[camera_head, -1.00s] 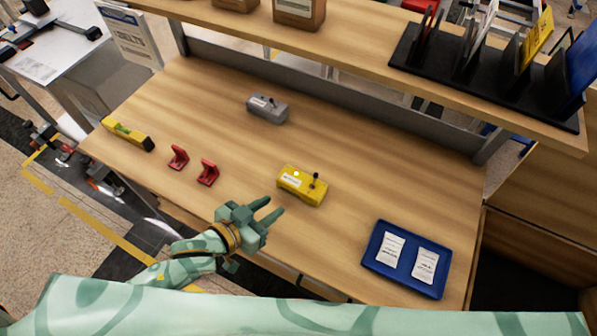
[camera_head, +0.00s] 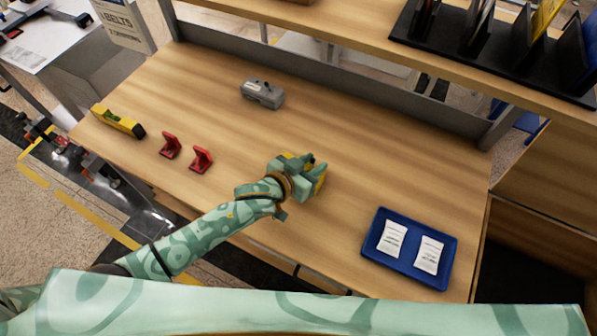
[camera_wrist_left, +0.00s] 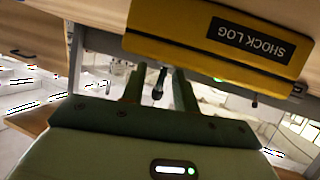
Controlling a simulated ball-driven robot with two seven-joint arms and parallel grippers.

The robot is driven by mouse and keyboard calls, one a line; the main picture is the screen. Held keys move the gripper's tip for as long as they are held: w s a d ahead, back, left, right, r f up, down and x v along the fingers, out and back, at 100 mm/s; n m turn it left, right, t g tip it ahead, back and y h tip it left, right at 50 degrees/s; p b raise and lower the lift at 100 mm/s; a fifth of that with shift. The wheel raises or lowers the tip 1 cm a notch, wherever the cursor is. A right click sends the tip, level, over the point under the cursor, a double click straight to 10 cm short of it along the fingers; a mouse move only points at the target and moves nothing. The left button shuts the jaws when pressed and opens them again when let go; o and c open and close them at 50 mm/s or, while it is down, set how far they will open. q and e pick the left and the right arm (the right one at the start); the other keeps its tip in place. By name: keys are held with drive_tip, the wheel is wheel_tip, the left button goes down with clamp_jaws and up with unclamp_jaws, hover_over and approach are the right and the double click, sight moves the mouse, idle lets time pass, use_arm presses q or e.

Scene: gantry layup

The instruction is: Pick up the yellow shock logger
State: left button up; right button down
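The yellow shock logger (camera_head: 321,184) is on the wooden bench, mostly hidden behind my left gripper (camera_head: 309,168) in the head view. In the left wrist view the yellow shock logger (camera_wrist_left: 215,45) fills the top, its black "SHOCK LOG" label upside down. Its thin dark stalk shows between the two fingers of my left gripper (camera_wrist_left: 160,88), with gaps visible on both sides. The fingers look apart and not closed on anything. Whether they touch the body of the logger is hidden. My right gripper is not in view.
A grey device (camera_head: 262,94) of similar shape stands farther back. Two red brackets (camera_head: 201,159) and a yellow level (camera_head: 118,121) lie to the left. A blue tray (camera_head: 408,282) with two white packets is at the right front. A shelf (camera_head: 350,38) overhangs the back.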

use_arm(q)
clamp_jaws()
drive_tip(key=shift+r, duration=0.1)
